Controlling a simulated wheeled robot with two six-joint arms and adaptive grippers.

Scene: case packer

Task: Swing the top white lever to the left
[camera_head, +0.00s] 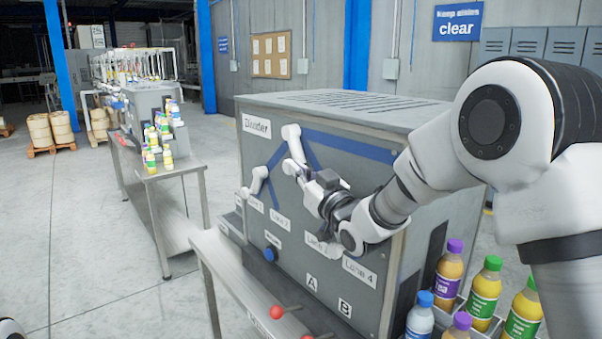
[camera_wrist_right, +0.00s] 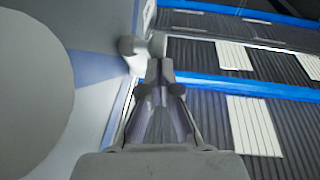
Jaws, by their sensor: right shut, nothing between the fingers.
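My left gripper is not in view.
A second white lever (camera_head: 257,181) sits lower left on the panel of the case packer (camera_head: 345,105). A blue knob (camera_head: 270,254) and red-tipped handles (camera_head: 276,312) are below. Bottles (camera_head: 448,275) stand at the right. Open floor (camera_head: 100,240) lies left.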

